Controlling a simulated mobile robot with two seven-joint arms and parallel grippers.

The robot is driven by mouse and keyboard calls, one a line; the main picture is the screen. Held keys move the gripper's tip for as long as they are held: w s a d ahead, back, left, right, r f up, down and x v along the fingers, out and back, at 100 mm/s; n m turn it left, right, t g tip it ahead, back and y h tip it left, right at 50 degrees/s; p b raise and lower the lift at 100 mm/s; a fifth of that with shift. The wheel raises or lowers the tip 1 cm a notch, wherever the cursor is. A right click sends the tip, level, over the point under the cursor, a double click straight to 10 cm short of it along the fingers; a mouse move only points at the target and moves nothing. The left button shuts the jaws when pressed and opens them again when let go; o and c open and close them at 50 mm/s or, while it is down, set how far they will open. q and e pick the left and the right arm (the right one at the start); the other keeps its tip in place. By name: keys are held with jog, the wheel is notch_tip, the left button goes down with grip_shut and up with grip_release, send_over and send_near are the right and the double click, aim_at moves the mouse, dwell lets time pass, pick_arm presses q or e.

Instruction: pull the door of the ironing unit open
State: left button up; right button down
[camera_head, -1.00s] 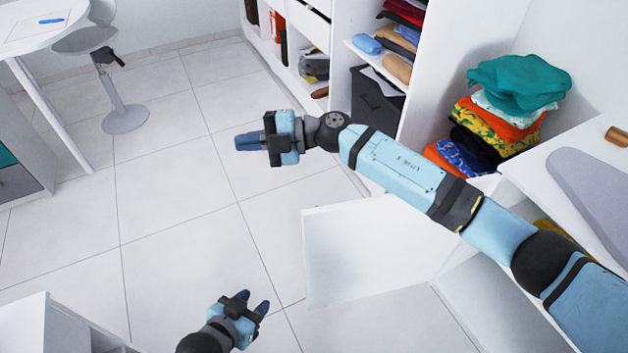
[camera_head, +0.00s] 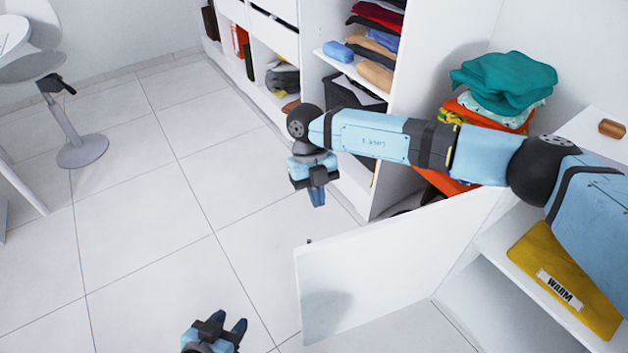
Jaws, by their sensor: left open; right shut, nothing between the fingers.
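The ironing unit's door (camera_head: 385,265) is a white panel standing ajar, swung out over the floor at the lower middle. A small dark piece (camera_head: 309,241) shows at the top of its free edge. My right gripper (camera_head: 318,196) is shut and empty, pointing down above and behind that free edge, with a visible gap. My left gripper (camera_head: 228,327) is open and empty over the floor at the bottom, left of the door. Its wrist is cut off by the frame.
A yellow item marked WARM (camera_head: 565,283) lies on the unit's shelf. Folded clothes (camera_head: 503,82) are stacked behind my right arm. A swivel chair (camera_head: 70,120) stands far left.

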pick_arm(q)
jog(key=shift+w+a, duration=0.1)
pick_arm(e)
jog(key=s+d+f, duration=0.2)
jog(key=s+f, duration=0.1)
jog(key=s, duration=0.2)
jog(key=shift+f, duration=0.2)
